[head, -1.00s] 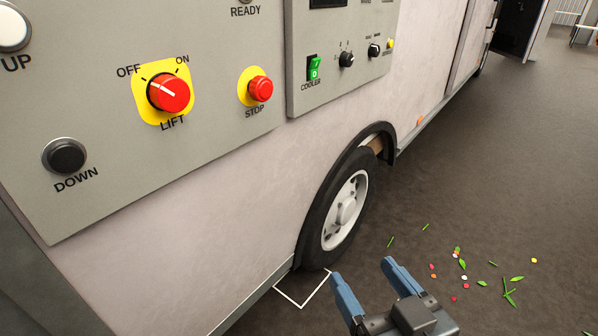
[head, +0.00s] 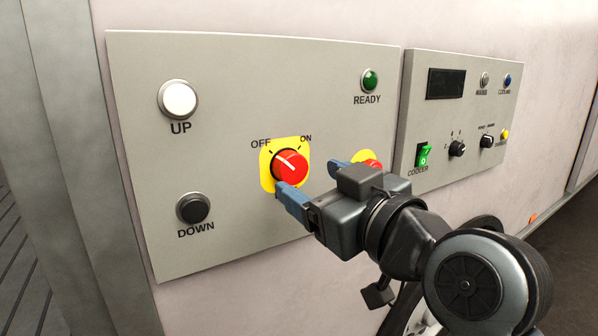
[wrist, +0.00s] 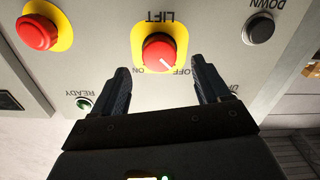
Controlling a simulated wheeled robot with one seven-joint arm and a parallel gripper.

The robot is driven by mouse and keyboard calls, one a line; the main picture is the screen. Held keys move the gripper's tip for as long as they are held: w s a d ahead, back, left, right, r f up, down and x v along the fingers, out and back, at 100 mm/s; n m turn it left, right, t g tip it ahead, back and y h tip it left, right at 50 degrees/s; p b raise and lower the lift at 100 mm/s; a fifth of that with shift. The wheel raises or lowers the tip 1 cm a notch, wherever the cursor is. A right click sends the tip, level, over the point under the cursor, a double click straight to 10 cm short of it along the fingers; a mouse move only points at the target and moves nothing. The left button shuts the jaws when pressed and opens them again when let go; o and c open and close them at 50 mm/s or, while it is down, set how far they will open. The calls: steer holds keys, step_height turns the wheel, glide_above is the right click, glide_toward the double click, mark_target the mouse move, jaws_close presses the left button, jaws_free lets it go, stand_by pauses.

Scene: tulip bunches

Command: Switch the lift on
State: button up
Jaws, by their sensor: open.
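The red LIFT knob (head: 290,165) sits on a yellow plate (head: 266,168) marked OFF and ON. Its white pointer line is turned to the OFF side, at upper left. The knob also shows in the wrist view (wrist: 158,52), where the lettering is upside down. My gripper (head: 310,178) is open and empty in front of the panel. In the wrist view its fingertips (wrist: 160,66) are spread wider than the knob, which appears between and just beyond them. I cannot tell whether either finger touches the knob.
The red STOP button (wrist: 37,32) is beside the knob, partly hidden by my gripper in the head view. The white UP button (head: 178,99), black DOWN button (head: 193,208) and green READY lamp (head: 370,80) share the panel. A cooler panel (head: 440,130) is to the right.

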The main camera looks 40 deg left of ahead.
mark_target(295, 171)
steer(key=shift+x, duration=2.4)
steer(key=c, duration=1)
